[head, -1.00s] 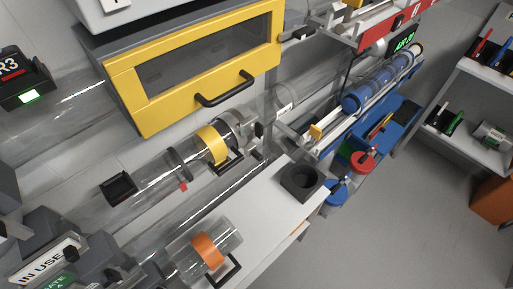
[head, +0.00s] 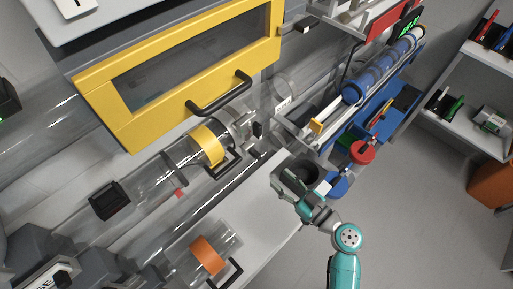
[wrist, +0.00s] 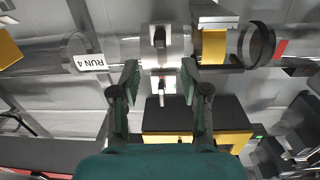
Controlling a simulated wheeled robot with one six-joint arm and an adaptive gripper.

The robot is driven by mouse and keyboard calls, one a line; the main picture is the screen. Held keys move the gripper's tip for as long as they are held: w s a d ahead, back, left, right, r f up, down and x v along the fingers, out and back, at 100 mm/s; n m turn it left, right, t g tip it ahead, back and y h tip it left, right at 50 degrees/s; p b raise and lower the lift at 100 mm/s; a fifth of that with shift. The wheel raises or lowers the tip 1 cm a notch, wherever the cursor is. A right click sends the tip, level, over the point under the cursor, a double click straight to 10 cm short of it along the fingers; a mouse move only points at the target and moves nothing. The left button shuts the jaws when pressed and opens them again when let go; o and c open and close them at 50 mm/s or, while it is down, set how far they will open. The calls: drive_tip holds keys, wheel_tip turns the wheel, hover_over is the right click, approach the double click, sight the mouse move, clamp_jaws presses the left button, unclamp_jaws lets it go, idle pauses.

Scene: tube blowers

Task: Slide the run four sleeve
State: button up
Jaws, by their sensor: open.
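The run four tube carries a white RUN 4 label (wrist: 88,63) in the wrist view. Along this tube is a clear sleeve with a yellow band (head: 207,145) and a black handle (head: 226,165); the band also shows in the wrist view (wrist: 213,47). A pale collar with a black latch (wrist: 159,38) lies between label and band. My gripper (wrist: 160,75) is open and empty, its fingers on either side of the collar's line of view. I cannot tell how far apart they are from it.
A yellow-framed cabinet (head: 180,70) with a black handle hangs above the tube. An orange-banded clear tube (head: 207,254) rests on the white bench (head: 253,225) below.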

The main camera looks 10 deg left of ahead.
sight(261, 157)
drive_tip(key=shift+n+y, duration=0.4)
drive_tip(key=x, duration=0.8)
drive_tip(key=r+x, duration=0.1)
drive_tip(key=x, duration=0.3)
drive_tip(key=shift+w+d, duration=0.1)
drive_tip(key=shift+d, duration=0.05)
drive_tip(key=shift+c, duration=0.3)
clamp_jaws()
